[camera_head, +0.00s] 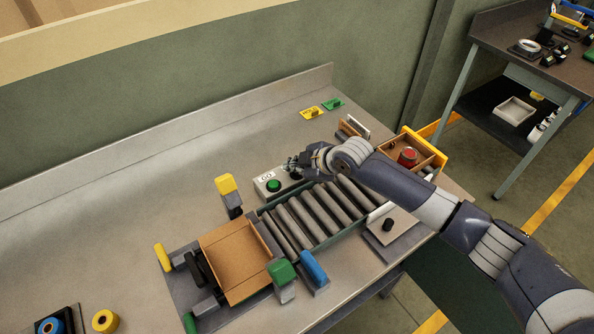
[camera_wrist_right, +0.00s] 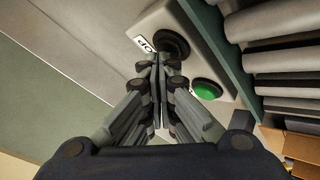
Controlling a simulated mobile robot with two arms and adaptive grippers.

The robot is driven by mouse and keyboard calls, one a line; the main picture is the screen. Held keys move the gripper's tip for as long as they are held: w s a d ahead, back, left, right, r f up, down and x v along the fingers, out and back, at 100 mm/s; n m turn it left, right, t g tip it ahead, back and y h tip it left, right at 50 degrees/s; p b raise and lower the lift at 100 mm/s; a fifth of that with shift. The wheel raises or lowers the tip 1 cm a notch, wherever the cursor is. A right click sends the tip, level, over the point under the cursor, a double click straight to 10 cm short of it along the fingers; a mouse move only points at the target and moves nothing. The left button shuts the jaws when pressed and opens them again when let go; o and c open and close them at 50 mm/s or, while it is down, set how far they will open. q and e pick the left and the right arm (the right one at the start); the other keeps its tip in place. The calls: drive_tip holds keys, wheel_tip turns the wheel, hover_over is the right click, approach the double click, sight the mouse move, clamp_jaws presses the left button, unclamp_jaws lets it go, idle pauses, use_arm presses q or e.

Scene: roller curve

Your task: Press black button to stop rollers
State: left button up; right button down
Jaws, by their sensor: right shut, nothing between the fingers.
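A pale control box (camera_head: 262,179) stands on the table beside the rollers. It carries a green button (camera_head: 273,186), which also shows in the wrist view (camera_wrist_right: 207,88). The black button (camera_wrist_right: 171,42) is round and dark, next to a label ending in "OP"; in the head view my right gripper hides it. My right gripper (camera_head: 292,165) is over the far end of the box. Its closed, empty fingertips (camera_wrist_right: 159,62) overlap the near edge of the black button in the wrist view. I cannot tell whether they touch it. My left gripper is not in view.
The rollers (camera_head: 313,217) lie beside the box, under my right forearm. An open cardboard box (camera_head: 236,260) sits at their left end. A wooden crate (camera_head: 425,155) with a red item is at the right end. The table's back left is clear.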

sight(295, 175)
drive_tip(key=shift+r+p, duration=0.6)
drive_tip(key=shift+r, duration=0.2)
wheel_tip(295, 175, up, 5)
drive_tip(key=p, duration=0.4)
idle(0.7)
